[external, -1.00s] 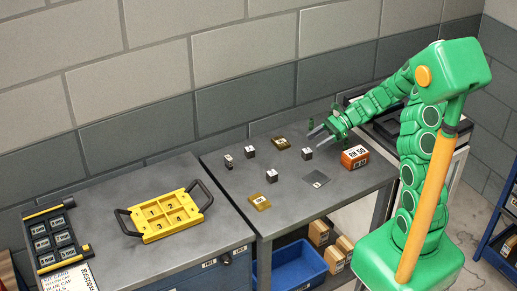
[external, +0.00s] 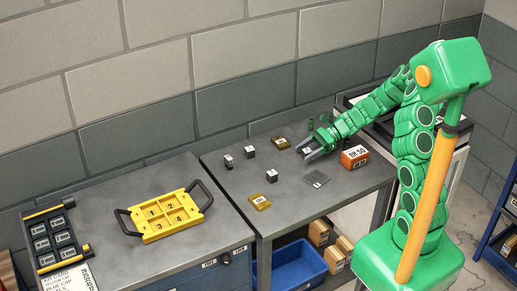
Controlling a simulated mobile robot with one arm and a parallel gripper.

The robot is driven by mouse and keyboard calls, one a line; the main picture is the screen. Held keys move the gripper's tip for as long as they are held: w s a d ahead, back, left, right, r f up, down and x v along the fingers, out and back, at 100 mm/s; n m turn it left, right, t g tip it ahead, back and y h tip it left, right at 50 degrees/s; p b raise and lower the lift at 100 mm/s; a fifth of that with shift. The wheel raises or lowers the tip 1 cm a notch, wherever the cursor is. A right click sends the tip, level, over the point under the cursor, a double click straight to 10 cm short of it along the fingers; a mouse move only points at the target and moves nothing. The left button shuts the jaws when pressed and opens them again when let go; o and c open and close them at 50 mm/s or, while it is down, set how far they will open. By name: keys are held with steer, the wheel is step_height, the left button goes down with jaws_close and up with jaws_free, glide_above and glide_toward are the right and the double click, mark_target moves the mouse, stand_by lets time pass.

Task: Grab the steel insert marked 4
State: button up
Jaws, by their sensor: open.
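Several small dark steel inserts with white labels stand on the grey bench: one at the left (external: 228,161), one behind it (external: 249,152), one nearer the front (external: 271,176), and one by my gripper (external: 306,149). The label figures are too small to read, so I cannot tell which is marked 4. My gripper (external: 309,151) is open, its fingers pointing left and down around or just above the insert at the right. The arm and fingers partly hide that insert; contact cannot be made out.
Brass plates lie behind (external: 281,142) and in front (external: 260,202); a grey plate (external: 317,178) lies near the gripper. An orange box (external: 354,158) stands right of it. A yellow tray (external: 146,230) with numbered compartments sits on the left bench.

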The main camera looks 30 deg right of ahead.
mark_target(308, 150)
jaws_close()
steer(key=shift+r, duration=0.1)
stand_by(0.3)
steer(key=shift+r, duration=0.6)
step_height(308, 150, up, 2)
steer(key=shift+r, duration=0.15)
steer(key=s+d+r, duration=0.1)
steer(key=s+r, duration=0.8)
steer(key=s, duration=0.5)
steer(key=shift+d+r, duration=0.2)
steer(key=shift+d, duration=0.15)
